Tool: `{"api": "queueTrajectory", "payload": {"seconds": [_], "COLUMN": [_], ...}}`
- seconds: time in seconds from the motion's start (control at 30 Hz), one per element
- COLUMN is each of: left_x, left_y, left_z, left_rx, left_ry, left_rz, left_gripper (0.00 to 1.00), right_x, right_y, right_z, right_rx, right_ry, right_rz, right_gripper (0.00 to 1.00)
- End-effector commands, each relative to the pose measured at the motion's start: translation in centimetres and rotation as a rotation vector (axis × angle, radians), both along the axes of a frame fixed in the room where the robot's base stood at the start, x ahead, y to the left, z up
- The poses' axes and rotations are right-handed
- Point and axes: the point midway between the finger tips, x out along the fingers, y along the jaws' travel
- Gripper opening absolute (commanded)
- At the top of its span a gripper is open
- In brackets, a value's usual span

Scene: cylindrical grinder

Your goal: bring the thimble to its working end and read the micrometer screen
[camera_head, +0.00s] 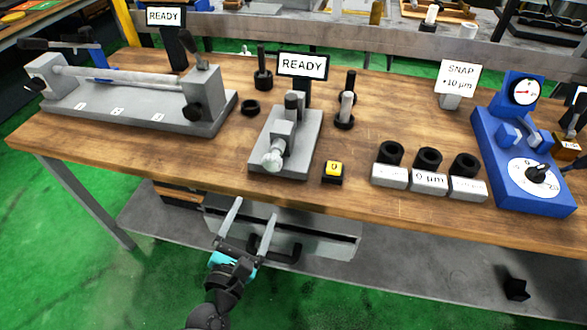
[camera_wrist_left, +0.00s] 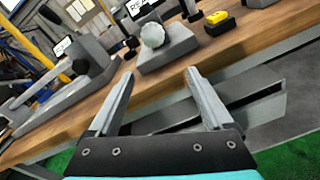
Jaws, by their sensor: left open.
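The micrometer (camera_head: 285,140) is a grey bench unit near the table's front edge, with a light round thimble (camera_head: 273,158) at its near end. The thimble also shows in the left wrist view (camera_wrist_left: 153,35), above and beyond my fingertips. Its screen (camera_head: 302,66) stands behind it and reads READY. My left gripper (camera_head: 254,208) is open and empty, in front of the table edge and below the thimble, apart from it. In the left wrist view, the two fingers (camera_wrist_left: 160,84) are spread wide with nothing between them. My right gripper is not in view.
A yellow-topped button (camera_head: 333,172) sits right of the micrometer. Farther right are several labelled grey blocks with black rings (camera_head: 429,183) and a blue dial gauge (camera_head: 524,160). A long grey bench fixture (camera_head: 130,108) stands left. A drawer (camera_head: 325,240) hangs under the table's front edge.

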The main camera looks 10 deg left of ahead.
Motion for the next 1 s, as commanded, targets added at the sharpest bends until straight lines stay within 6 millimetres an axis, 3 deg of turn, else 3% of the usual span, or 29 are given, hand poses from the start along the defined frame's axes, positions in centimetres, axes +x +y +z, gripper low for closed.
{"api": "queueTrajectory", "payload": {"seconds": [0.13,0.37,1.0], "left_x": [0.2,1.6,12.2], "left_y": [0.2,0.2,-0.2], "left_z": [2.3,2.9,2.8], "left_rx": [-0.194,-0.234,-0.229], "left_ry": [-0.042,-0.050,-0.048], "left_rz": [0.031,0.039,0.037], "left_gripper": [0.84,0.84,0.84], "right_x": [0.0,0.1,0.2], "right_y": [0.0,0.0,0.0], "right_z": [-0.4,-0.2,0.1], "right_rx": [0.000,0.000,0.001], "right_ry": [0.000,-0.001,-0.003], "right_rz": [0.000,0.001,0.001], "right_gripper": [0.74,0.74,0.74]}}
